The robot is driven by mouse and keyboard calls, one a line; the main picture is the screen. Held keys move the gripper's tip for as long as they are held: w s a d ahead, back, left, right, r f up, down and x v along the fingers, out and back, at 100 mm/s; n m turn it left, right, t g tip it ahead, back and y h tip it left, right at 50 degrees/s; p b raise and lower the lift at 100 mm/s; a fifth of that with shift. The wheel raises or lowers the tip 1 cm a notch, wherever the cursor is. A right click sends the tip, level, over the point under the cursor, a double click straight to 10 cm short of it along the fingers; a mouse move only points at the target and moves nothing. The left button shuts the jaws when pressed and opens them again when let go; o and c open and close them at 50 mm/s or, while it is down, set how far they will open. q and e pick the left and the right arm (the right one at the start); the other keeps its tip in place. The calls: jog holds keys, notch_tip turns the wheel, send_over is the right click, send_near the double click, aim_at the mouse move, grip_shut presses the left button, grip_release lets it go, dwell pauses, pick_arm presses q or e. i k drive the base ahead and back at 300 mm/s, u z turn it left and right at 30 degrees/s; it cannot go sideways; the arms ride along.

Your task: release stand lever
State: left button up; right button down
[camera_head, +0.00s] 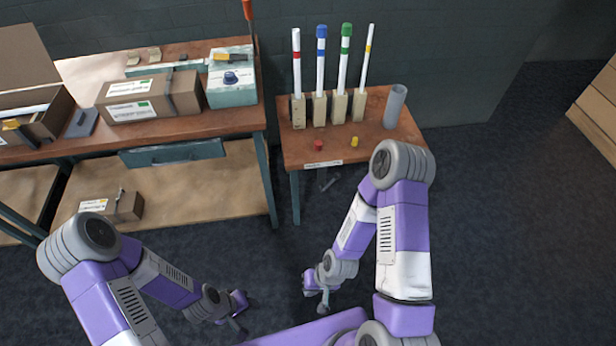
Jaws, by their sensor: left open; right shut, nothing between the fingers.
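A small wooden stand table (345,147) holds several beige blocks, each with a white tube upright in it. The tubes have red (296,62), blue (321,60), green (344,58) and yellow (367,58) bands. A dark grey piece (329,181) shows below the table's front edge; I cannot tell whether it is the lever. My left gripper (240,326) is open, low over the floor at the bottom of the view. My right gripper (324,304) is shut and empty, low in front of the small table. Both are apart from the table.
A grey cylinder (395,106) stands at the table's right end. A red cap (319,145) and a yellow cap (354,141) lie near its front. A workbench (230,122) with boxes stands to the left. Dark floor (510,220) is clear to the right.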

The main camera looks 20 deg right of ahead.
aim_at(337, 176)
jog(key=z, duration=0.15)
jog(key=i, duration=1.2)
jog(key=z, duration=0.25)
